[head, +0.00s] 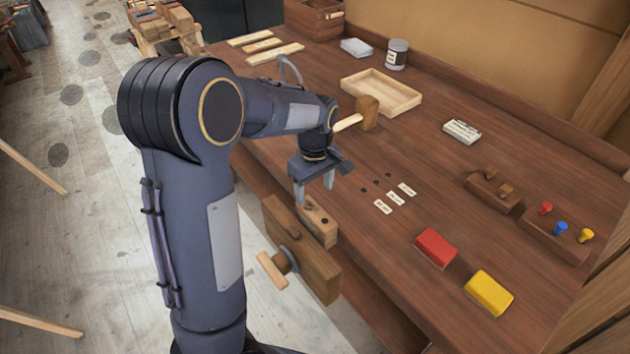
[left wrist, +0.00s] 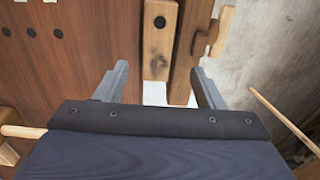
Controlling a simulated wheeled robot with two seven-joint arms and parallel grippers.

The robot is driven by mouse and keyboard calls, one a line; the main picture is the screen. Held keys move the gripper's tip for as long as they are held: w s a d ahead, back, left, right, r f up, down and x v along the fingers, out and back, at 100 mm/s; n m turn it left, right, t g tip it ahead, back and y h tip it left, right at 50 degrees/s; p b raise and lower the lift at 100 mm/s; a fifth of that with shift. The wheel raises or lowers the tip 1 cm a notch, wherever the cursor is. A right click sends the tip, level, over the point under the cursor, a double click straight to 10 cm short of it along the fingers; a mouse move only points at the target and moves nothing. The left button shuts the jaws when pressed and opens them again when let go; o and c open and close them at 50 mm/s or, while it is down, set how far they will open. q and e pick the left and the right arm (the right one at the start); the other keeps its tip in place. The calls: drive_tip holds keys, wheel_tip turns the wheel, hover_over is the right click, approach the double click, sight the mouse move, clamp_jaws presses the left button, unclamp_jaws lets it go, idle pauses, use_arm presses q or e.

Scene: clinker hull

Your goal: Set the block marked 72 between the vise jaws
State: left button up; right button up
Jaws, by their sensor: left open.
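The vise (head: 318,270) is at the bench's front edge, with a wooden outer jaw and a handle. A paler wooden piece with a dark round spot (head: 320,221) lies along its bench side; it also shows in the left wrist view (left wrist: 157,58), close beside the outer jaw (left wrist: 186,60). My left gripper (head: 314,194) is open, pointing down above the far end of the vise, its fingers apart on either side in the left wrist view (left wrist: 160,68). Three small pale pieces with dark marks (head: 395,198) lie on the bench; I cannot read a 72 on any.
A mallet (head: 368,112) and a shallow wooden tray (head: 381,93) are behind the gripper. A red block (head: 436,248) and a yellow block (head: 489,293) lie at the right front. A rack with coloured pegs (head: 555,238) is further right. The middle of the bench is mostly clear.

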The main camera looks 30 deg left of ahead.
use_arm(q)
drive_tip(key=s+d+r+m+t+h, duration=0.3)
drive_tip(key=s+r+m, duration=0.4)
drive_tip(key=s, duration=0.5)
drive_tip(key=s+d+m+t, duration=0.2)
drive_tip(key=s+d+m, duration=0.2)
drive_tip(key=s, duration=0.6)
drive_tip(key=shift+d+r+m+t+h, duration=0.2)
drive_tip(key=shift+m+t+h, duration=0.1)
drive_tip(key=shift+m+h, duration=0.15)
